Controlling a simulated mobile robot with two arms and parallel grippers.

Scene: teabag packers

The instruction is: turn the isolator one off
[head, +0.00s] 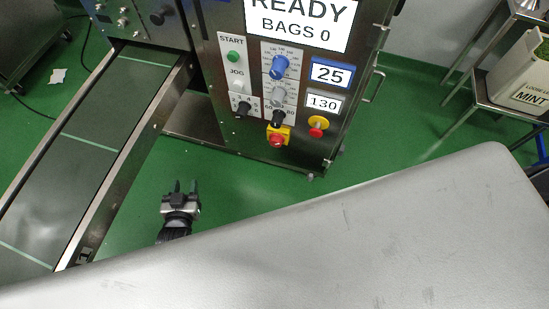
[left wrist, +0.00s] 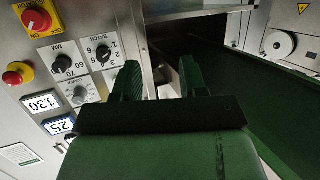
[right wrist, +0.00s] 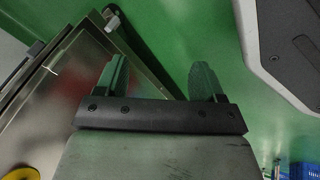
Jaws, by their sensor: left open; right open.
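A red rotary isolator switch on a yellow plate (head: 277,137) sits low on the front of the steel machine panel. It also shows at the upper left of the left wrist view (left wrist: 36,18), with an "ON" label beside its red knob. My left gripper (head: 179,188) is open and empty, out in front of the panel and to the left of the switch, apart from it. Its fingers also show in the left wrist view (left wrist: 160,80). My right gripper (right wrist: 160,82) is open and empty in the right wrist view and is out of the head view.
A red stop button on yellow (head: 317,126) sits right of the switch, with knobs (head: 279,68) above. A conveyor (head: 90,130) runs along the left. Green floor is free before the panel.

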